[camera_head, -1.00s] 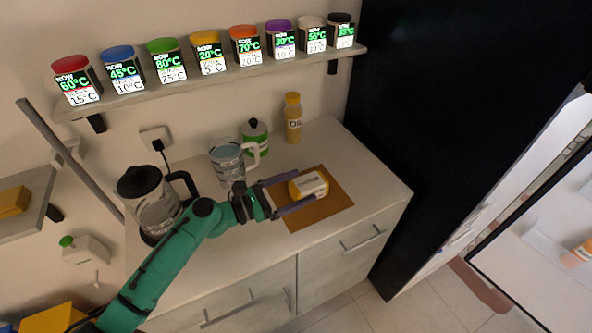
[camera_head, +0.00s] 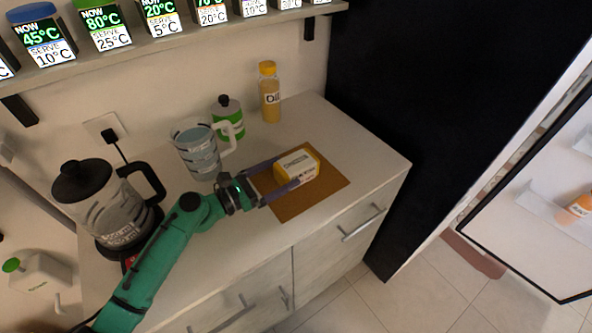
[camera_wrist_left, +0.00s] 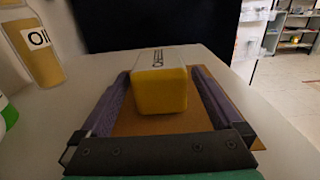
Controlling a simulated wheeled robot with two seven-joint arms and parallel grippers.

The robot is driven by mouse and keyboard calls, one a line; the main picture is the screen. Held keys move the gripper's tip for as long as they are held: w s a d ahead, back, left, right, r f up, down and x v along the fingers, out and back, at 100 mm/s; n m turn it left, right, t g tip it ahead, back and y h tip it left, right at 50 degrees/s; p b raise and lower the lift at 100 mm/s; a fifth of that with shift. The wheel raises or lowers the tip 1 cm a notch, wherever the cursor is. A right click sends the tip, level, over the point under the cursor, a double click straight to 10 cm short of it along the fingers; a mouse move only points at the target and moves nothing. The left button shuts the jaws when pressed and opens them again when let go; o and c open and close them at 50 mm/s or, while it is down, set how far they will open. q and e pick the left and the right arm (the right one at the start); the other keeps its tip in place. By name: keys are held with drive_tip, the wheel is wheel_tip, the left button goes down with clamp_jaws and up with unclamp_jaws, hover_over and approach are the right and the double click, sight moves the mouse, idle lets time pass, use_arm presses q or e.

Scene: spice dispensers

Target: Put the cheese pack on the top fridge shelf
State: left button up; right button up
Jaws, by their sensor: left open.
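The cheese pack (camera_head: 297,164), a yellow box with a white label, lies on a brown mat (camera_head: 325,187) on the counter. My left gripper (camera_head: 291,172) is open, its two long fingers on either side of the pack. In the left wrist view the pack (camera_wrist_left: 160,92) sits between the spread fingers, with a gap visible on both sides. The tall black fridge (camera_head: 425,90) stands right of the counter, and its open door (camera_head: 540,215) shows at the far right. The fridge's inner shelves, including the top one, are not visible. My right gripper is out of view.
Behind my left arm stand a clear jug (camera_head: 197,150), a green-and-white container (camera_head: 228,118) and an oil bottle (camera_head: 270,92). A kettle (camera_head: 108,205) is at the left. A shelf (camera_head: 180,40) of spice dispensers hangs above. The floor (camera_head: 425,290) before the fridge is clear.

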sight(296, 165)
use_arm(q)
drive_tip(key=p+x, duration=0.1)
drive_tip(key=x, duration=0.4)
drive_tip(key=shift+w, duration=0.1)
drive_tip(key=c, duration=1)
clamp_jaws()
drive_tip(key=shift+r, duration=0.15)
